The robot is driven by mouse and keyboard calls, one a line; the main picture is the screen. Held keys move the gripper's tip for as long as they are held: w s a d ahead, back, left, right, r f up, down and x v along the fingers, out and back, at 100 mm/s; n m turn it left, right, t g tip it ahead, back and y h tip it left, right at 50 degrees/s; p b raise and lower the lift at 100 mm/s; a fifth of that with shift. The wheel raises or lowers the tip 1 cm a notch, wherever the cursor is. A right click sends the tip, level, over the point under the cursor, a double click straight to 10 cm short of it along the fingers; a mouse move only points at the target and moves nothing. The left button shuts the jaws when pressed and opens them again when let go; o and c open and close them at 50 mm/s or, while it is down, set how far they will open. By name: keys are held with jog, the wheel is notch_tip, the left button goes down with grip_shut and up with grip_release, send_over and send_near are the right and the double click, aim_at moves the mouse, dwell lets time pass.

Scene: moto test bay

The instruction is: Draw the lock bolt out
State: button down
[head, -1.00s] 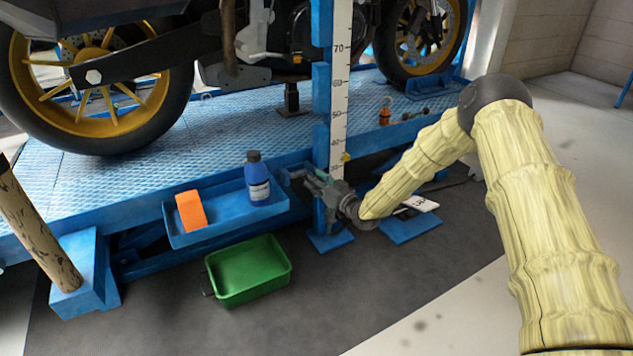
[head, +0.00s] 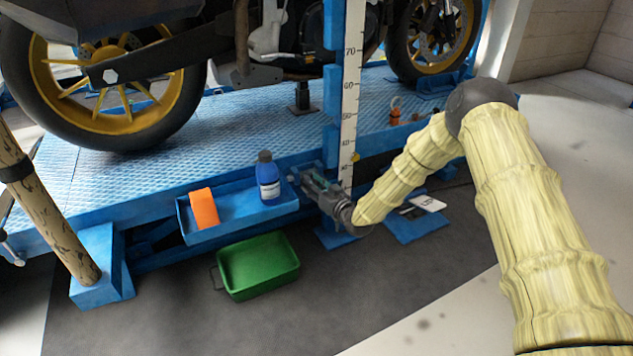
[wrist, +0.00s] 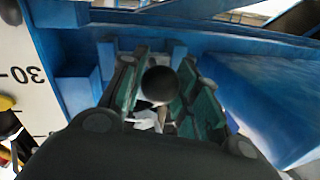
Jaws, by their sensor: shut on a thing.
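The lock bolt shows as a round black knob (wrist: 159,84) in the wrist view, with a short pale piece below it. It sits between the green pads of my gripper (wrist: 157,92), which is shut on it. The bolt's shaft and its hole are hidden. In the head view my gripper (head: 315,184) is at the blue lift's front side, left of the foot of the ruler post (head: 351,100). The knob cannot be made out there.
Close left of my gripper is a blue tray (head: 235,218) holding an orange box (head: 204,208) and a blue bottle (head: 268,178). A green bin (head: 258,268) stands on the floor below. A motorcycle stands on the lift deck (head: 130,172). Floor to the front is clear.

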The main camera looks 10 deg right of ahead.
jog(key=shift+s+a, duration=0.15)
jog(key=shift+a, duration=0.15)
jog(key=c, duration=1)
grip_release()
jog(key=shift+a, duration=0.15)
jog(key=shift+c, duration=0.2)
jog(key=shift+d, duration=0.2)
jog(key=shift+s+d, duration=0.2)
jog(key=v, duration=1.1)
jog(key=shift+s, duration=0.2)
jog(key=shift+d+f, duration=0.1)
